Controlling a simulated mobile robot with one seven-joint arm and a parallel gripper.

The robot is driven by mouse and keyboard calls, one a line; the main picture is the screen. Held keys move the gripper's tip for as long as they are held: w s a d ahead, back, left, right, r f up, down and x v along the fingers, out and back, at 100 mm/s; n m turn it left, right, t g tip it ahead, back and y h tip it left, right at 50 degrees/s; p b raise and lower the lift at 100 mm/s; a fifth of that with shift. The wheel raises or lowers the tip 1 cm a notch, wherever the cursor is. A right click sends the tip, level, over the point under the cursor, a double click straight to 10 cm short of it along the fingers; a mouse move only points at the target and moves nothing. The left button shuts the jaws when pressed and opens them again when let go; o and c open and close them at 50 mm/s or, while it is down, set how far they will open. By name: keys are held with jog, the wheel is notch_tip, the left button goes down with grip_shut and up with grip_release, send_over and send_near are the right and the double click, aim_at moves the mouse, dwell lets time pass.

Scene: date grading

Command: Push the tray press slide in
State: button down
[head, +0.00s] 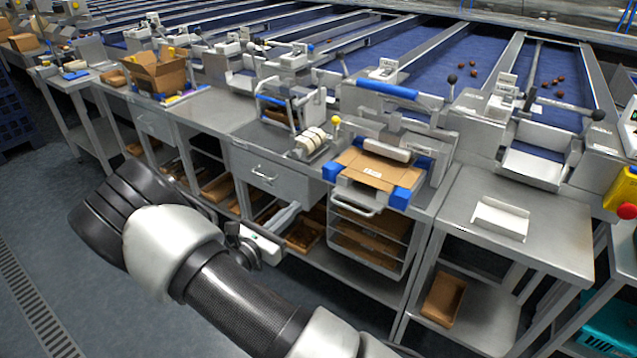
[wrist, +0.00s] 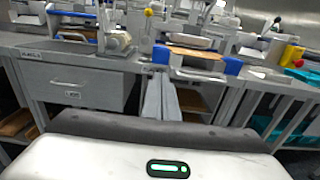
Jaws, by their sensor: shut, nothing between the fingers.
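The tray press (head: 415,125) stands on the steel bench, with its slide (head: 345,186) sticking out at the front. A flat brown cardboard tray (head: 378,170) lies on the slide between blue corner blocks (head: 401,198). The slide has a pale bar handle (head: 352,207) on its front, which also shows in the wrist view (wrist: 200,76). My gripper (head: 297,207) is shut and empty, left of the handle and apart from it in the head view. In the wrist view my gripper (wrist: 162,80) points toward the bench front, below and left of the handle.
A drawer (head: 262,172) is left of the press, under a roller device (head: 312,142). An open rack (head: 368,240) with brown trays is below the slide. A side table with a white tray (head: 500,217) stands at the right. The floor in front is clear.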

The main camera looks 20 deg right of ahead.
send_near(338, 167)
jog(key=w+f, duration=0.1)
jog(key=w+d, duration=0.1)
jog(key=w+d+f, duration=0.1)
jog(key=shift+w+d+f+b, duration=0.15)
jog(key=shift+w+f+b, duration=0.15)
jog(key=shift+f+b, duration=0.1)
jog(key=b+x, duration=0.2)
jog(key=x, duration=0.6)
jog(key=shift+w+d, duration=0.2)
jog(key=shift+d, duration=0.05)
jog(key=shift+d+r, duration=0.1)
jog(key=shift+r, duration=0.2)
jog(key=shift+w, duration=0.1)
